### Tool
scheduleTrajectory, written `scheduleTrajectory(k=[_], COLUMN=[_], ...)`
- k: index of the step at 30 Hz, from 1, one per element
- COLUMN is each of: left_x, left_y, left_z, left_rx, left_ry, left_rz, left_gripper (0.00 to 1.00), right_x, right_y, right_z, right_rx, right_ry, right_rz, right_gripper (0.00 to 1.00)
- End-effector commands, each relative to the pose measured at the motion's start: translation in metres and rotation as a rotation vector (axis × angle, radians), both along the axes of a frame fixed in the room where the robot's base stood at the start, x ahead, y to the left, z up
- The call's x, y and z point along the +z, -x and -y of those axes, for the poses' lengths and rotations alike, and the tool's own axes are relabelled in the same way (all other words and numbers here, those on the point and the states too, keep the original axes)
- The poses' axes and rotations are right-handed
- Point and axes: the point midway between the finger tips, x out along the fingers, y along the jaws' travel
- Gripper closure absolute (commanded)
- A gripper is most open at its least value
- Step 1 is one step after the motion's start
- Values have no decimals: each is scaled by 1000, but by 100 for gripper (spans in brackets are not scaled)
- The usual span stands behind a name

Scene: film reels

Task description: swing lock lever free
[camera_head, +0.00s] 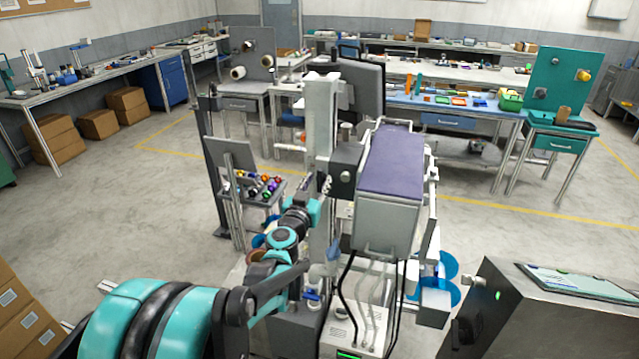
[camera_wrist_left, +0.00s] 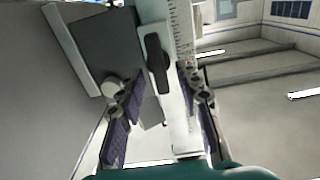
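A black lock lever (camera_wrist_left: 157,65) sits on a pale plate on the white column, which carries a ruler scale, in the left wrist view. The lever stands roughly upright in the picture. My left gripper (camera_wrist_left: 161,85) is open, its dark padded fingers apart on either side of the lever and column. I cannot tell whether a finger touches the lever. In the head view my left gripper (camera_head: 322,190) is at the white column (camera_head: 322,130), small and partly lost against it. The lever cannot be made out there. My right gripper is not in view.
A grey machine head with a purple top (camera_head: 392,165) juts out right of the column. A dark console (camera_head: 520,310) stands at lower right. Open floor lies left.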

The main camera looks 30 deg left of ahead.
Motion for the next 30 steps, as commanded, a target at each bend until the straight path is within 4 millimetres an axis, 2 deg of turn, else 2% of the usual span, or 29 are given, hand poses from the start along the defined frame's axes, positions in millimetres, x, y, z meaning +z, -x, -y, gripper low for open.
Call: scheduleTrajectory(k=[4, 11, 12, 15, 16, 30], left_x=[0, 0, 0, 0, 0, 0], left_y=[-10, -11, -11, -11, -11, -10], left_z=[-2, -2, -2, -2, -2, -3], left_rx=[0, 0, 0, 0, -1, -1], left_ry=[0, 0, 0, 0, 0, 70], left_rz=[0, 0, 0, 0, 0, 17], left_gripper=[66, 66, 68, 95, 100, 100], right_x=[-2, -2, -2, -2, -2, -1], right_y=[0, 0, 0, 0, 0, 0], right_z=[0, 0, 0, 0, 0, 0], right_rx=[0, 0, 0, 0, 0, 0], right_ry=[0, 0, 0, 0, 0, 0], right_rz=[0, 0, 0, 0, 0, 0], right_gripper=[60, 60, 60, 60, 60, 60])
